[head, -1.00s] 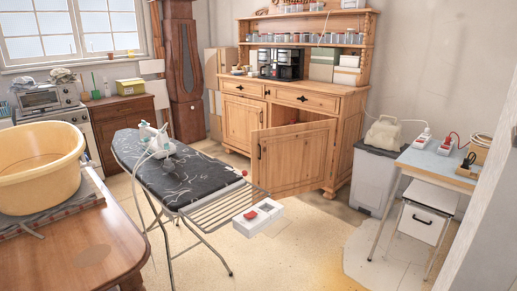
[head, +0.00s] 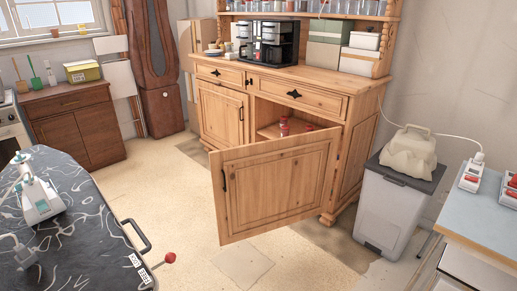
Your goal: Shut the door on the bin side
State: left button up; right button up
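The wooden dresser (head: 358,165) stands ahead in the head view. Its right-hand door (head: 275,188), on the side of the bin, is swung wide open toward me, with a dark handle at its free left edge. Red-topped jars (head: 284,127) show on a shelf inside the opening; the door hides the lower interior. The left-hand door (head: 221,115) is shut. The grey bin (head: 389,210) stands right of the dresser, with a beige container on its lid. Neither of my grippers is in view.
An ironing board (head: 75,225) with irons on it fills the lower left, its end rail and a red knob sticking out toward the door. A blue-topped table (head: 482,215) with power strips stands at the lower right. Floor between them is clear.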

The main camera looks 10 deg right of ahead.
aim_at(258, 188)
jog(key=i+l, duration=0.15)
jog(key=l, duration=0.2)
jog(key=i+l, duration=0.15)
jog(key=l, duration=0.2)
jog(key=i+l+u, duration=0.1)
jog(key=l, duration=0.25)
jog(key=i+l, duration=0.2)
jog(key=l, duration=0.2)
jog(key=i+l, duration=0.15)
jog(key=l, duration=0.2)
jog(key=i+l, duration=0.1)
jog(key=l, duration=0.25)
jog(key=u, duration=0.05)
